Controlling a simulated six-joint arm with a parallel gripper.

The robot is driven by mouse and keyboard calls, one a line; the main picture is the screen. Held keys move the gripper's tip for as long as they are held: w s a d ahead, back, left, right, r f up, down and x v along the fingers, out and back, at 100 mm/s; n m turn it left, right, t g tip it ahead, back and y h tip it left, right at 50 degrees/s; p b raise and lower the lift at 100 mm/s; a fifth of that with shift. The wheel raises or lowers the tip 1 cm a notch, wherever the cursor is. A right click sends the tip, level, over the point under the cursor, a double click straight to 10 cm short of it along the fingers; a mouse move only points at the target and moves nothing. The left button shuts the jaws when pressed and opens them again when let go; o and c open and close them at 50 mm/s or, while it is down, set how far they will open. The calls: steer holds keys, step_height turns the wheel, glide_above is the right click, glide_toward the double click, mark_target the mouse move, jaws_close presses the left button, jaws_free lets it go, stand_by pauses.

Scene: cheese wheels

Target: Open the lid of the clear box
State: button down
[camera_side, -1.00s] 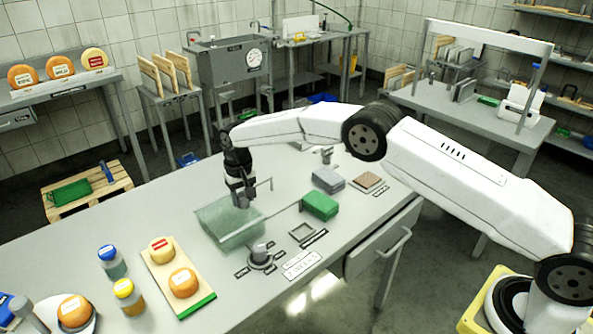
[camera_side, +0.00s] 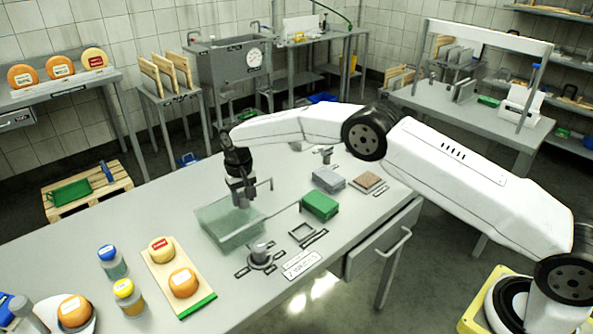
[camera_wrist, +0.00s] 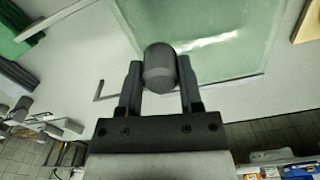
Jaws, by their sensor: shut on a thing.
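The clear box (camera_side: 218,229) is a low, greenish see-through box on the grey table. Its glassy top also shows in the wrist view (camera_wrist: 222,35). My gripper (camera_side: 243,204) points down over the far right part of the box. In the wrist view my gripper (camera_wrist: 160,85) has its two fingers on either side of a dark grey rounded knob (camera_wrist: 160,66) and is shut on it. The knob stands over the edge of the box top. I cannot tell whether the lid is raised at all; the fingers hide part of that edge.
A green block (camera_side: 320,206) and a grey block (camera_side: 328,179) lie right of the box. A grey round fixture (camera_side: 260,256) stands close in front. A board (camera_side: 191,281) with cheese wheels and two jars (camera_side: 128,296) are at front left. The table left of the box is clear.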

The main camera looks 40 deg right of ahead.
steer(key=d, duration=1.2)
steer(key=shift+w+r, duration=0.1)
steer(key=shift+c, duration=1.3)
jaws_free()
step_height(320, 180, up, 8)
steer(key=shift+s, duration=0.2)
